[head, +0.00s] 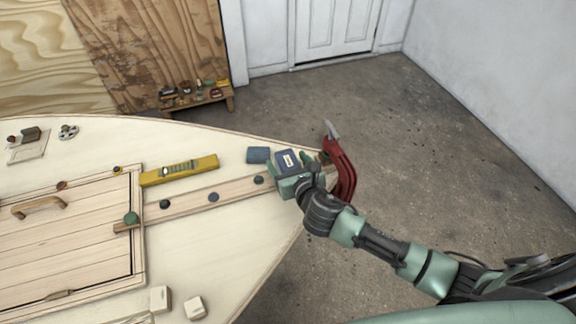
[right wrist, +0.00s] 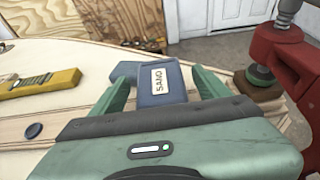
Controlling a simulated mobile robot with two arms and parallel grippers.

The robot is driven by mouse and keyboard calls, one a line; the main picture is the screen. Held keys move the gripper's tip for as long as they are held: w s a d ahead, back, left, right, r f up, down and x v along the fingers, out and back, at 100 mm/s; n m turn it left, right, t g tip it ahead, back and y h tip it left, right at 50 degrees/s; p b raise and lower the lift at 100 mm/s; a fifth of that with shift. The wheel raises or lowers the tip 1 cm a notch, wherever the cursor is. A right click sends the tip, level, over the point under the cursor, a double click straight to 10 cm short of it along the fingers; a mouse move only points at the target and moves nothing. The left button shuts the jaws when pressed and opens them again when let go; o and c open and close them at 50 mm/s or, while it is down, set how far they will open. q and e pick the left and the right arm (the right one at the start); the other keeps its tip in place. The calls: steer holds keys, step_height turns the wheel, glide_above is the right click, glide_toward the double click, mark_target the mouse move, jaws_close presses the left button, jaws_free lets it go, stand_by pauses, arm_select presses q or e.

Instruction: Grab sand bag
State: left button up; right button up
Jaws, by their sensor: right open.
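The sand bag (head: 287,162) is a dark blue block with a white label reading SAND. It lies near the pointed right end of the pale plywood hull. In the right wrist view the sand bag (right wrist: 172,98) shows straight ahead between two green fingers. My right gripper (head: 291,172) is open, with its fingers on either side of the bag; I cannot tell whether they touch it. The right gripper (right wrist: 160,82) also shows in the wrist view, where its body hides the bag's near lower part. My left gripper is out of view.
A second blue block (head: 258,155) lies just left of the bag. A red clamp (head: 342,170) stands close on the right at the hull's tip. A yellow level (head: 180,170) and a wooden strip (head: 190,203) with dark knobs lie left. Floor (head: 440,130) beyond is clear.

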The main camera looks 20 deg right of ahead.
steer(key=x, duration=0.2)
steer(key=shift+w, duration=0.25)
steer(key=shift+w+f, duration=0.15)
steer(key=shift+w, duration=0.05)
jaws_close()
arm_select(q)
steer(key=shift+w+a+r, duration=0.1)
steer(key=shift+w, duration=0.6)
